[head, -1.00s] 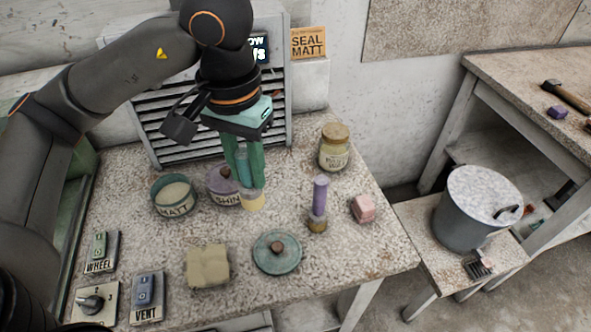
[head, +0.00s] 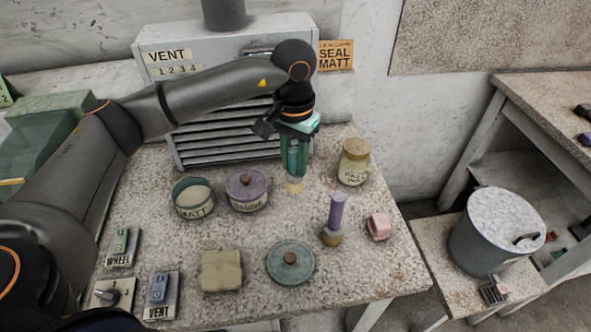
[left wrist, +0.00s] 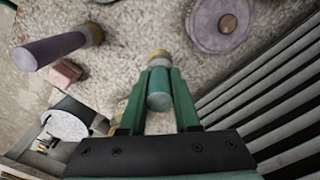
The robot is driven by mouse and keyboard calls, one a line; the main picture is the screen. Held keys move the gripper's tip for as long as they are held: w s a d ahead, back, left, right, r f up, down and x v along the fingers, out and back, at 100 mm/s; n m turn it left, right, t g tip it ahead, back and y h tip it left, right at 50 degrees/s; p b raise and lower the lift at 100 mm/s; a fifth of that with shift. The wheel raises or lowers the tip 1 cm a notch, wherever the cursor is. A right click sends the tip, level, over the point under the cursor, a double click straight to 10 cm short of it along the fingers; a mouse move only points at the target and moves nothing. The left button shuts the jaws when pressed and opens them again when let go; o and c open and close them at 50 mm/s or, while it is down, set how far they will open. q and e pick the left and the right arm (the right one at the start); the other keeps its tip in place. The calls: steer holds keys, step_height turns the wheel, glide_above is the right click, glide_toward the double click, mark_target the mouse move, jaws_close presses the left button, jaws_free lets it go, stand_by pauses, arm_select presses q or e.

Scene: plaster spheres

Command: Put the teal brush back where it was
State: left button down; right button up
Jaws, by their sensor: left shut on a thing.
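The teal brush (head: 294,186) is upright in my left gripper (head: 297,172), bristles down, near the louvred vent box. Its pale bristle end hangs at or just above the table; I cannot tell if it touches. In the left wrist view the brush (left wrist: 159,92) sits between the two green fingers of the left gripper (left wrist: 160,85), which is shut on it. The lidded lilac pot (head: 247,190) is to its left and the labelled jar (head: 353,162) to its right. A purple brush (head: 335,215) stands upright in front right. My right gripper is not in view.
An open teal pot labelled MATT (head: 193,199) is at the left. A teal lid (head: 290,262), a beige sponge-like block (head: 221,270) and a pink block (head: 378,227) lie in front. The vent box (head: 225,145) closes the back. Table between brush and lid is clear.

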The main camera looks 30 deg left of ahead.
mark_target(296, 173)
arm_select(q)
steer(key=shift+w+f, duration=0.35)
steer(key=shift+f, duration=0.1)
steer(key=shift+f+p, duration=0.3)
steer(key=shift+f, duration=1.25)
steer(key=shift+f, duration=0.25)
steer(key=c, duration=0.6)
jaws_free()
steer(key=shift+r, duration=0.1)
steer(key=shift+c, duration=0.2)
steer(key=shift+r, duration=0.1)
step_height(296, 173, up, 12)
steer(key=shift+r+b, duration=0.1)
steer(key=shift+b, duration=0.25)
